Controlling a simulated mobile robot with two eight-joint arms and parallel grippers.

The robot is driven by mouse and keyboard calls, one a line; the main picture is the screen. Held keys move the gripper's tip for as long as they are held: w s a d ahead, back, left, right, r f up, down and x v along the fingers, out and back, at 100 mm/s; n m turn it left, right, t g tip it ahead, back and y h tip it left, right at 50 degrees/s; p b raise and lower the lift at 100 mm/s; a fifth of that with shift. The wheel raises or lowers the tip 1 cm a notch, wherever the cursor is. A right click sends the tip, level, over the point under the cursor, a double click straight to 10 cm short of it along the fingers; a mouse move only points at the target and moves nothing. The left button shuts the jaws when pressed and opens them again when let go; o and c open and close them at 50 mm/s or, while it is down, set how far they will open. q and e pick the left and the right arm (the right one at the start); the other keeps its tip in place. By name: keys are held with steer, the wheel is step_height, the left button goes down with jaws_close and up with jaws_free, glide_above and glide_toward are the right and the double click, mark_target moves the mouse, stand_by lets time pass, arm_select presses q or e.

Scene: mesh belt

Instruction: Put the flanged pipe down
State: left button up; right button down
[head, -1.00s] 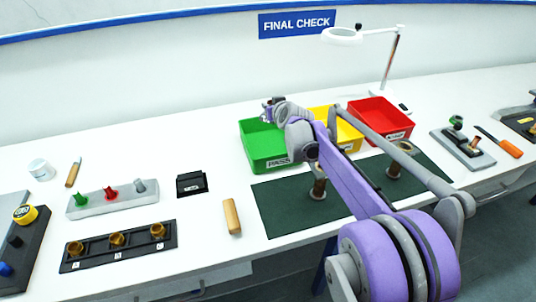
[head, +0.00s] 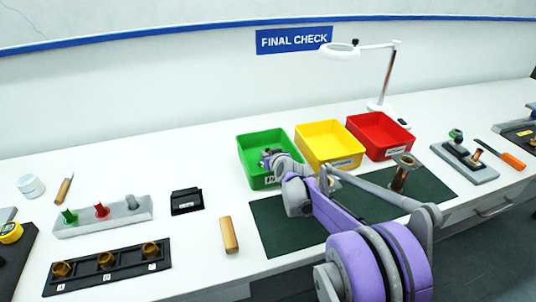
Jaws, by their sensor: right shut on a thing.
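My right gripper (head: 268,158) is shut and reaches into the green bin (head: 262,182), above its floor. What it holds is mostly hidden by the gripper and too small to make out; I take it for the flanged pipe. I cannot tell whether the held piece touches the bin. One brown flanged pipe (head: 402,174) stands upright on the dark green mat (head: 275,238). Another pipe (head: 333,183) on the mat is partly hidden behind my right arm. My left gripper is out of view.
A yellow bin (head: 328,167) and a red bin (head: 385,156) stand right of the green one, with a lamp (head: 385,85) behind. A wooden block (head: 228,235), a black holder (head: 186,200) and a black rack (head: 82,270) lie left. The white bench between them is bare.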

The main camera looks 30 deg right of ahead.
steer(key=c, duration=0.7)
jaws_free()
steer(key=shift+f, duration=0.1)
steer(key=shift+r, duration=0.2)
steer(key=v, duration=1.2)
steer(key=shift+p, duration=0.4)
steer(key=shift+s+a+f, duration=0.1)
steer(key=shift+f, duration=0.1)
